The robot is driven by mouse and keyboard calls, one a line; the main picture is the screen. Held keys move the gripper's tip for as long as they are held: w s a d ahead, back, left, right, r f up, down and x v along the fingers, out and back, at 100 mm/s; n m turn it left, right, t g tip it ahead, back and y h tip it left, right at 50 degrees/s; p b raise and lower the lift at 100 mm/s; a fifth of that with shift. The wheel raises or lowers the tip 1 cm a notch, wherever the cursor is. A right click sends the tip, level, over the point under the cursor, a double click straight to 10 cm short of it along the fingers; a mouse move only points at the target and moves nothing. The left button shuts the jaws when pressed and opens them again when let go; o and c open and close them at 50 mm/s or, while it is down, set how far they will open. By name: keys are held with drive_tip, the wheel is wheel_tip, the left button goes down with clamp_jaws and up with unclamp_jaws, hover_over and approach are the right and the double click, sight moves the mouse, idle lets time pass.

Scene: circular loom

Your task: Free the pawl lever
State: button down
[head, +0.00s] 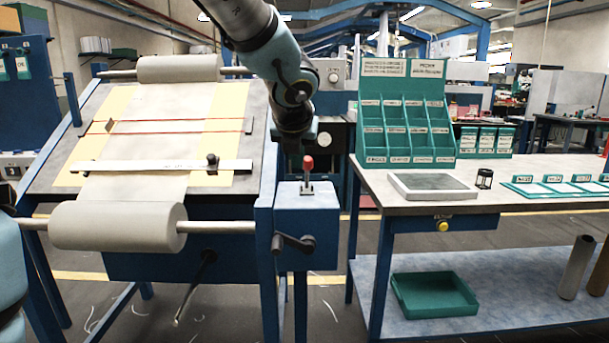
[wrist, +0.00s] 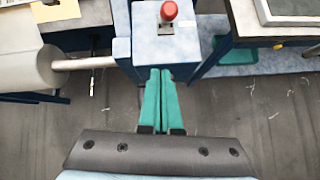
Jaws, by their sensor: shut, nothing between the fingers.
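The pawl lever, a short upright stem with a red knob (head: 308,163), stands on top of the blue box (head: 320,200) at the loom's right side. In the wrist view the red knob (wrist: 169,11) is at the top edge, its stem rising from a small metal plate. My gripper (wrist: 161,72) has its two teal fingers shut together and empty. Their tips point toward the box, short of the lever in the picture; no contact with the knob shows. In the head view the wrist is above and slightly left of the knob, and the fingers cannot be made out.
A crank handle (head: 292,243) sticks out from the box front. The cloth roll (head: 118,226) and loom frame lie left. The workbench (head: 400,204) with a teal bin rack (head: 405,125) and a grey-topped tray (head: 432,186) stands right. A gap separates loom and bench.

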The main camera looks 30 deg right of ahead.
drive_tip(key=shift+s+d+r, duration=0.1)
drive_tip(key=shift+s+d, duration=0.05)
drive_tip(key=shift+d, duration=0.1)
approach(307, 172)
drive_tip(key=shift+w+d+f, duration=0.1)
drive_tip(key=shift+w+f, duration=0.2)
drive_tip(key=shift+f, duration=0.4)
drive_tip(key=shift+w+f, duration=0.3)
drive_tip(key=shift+f, duration=0.45)
drive_tip(key=shift+w+d+f, duration=0.1)
drive_tip(key=shift+w+f, duration=0.15)
drive_tip(key=shift+f, duration=0.45)
drive_tip(key=shift+r, duration=0.15)
